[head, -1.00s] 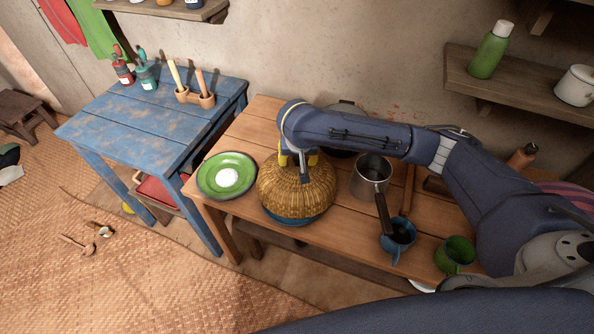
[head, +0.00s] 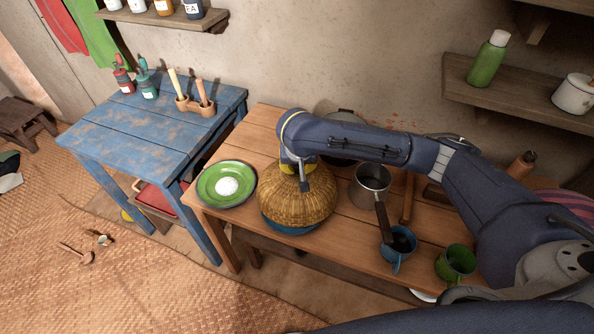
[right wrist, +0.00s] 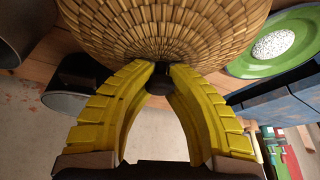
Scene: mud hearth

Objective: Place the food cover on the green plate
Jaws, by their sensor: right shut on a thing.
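The woven straw food cover (head: 296,203) is a dome at the middle of the wooden table. It sits over a blue dish (head: 290,229) whose rim shows below it; I cannot tell whether they touch. My right gripper (head: 299,168) is above the cover, and in the right wrist view its yellow fingers (right wrist: 158,82) are shut on the dark knob at the top of the cover (right wrist: 160,30). The green plate (head: 210,187) lies just left of the cover and holds a white round mound (head: 227,187). It also shows at the upper right of the right wrist view (right wrist: 255,66). My left gripper is not in view.
A steel saucepan (head: 372,178) stands right of the cover. A blue mug (head: 397,262) and a green mug (head: 455,262) stand near the front right edge. A blue table (head: 150,125) with bottles and a holder stands to the left.

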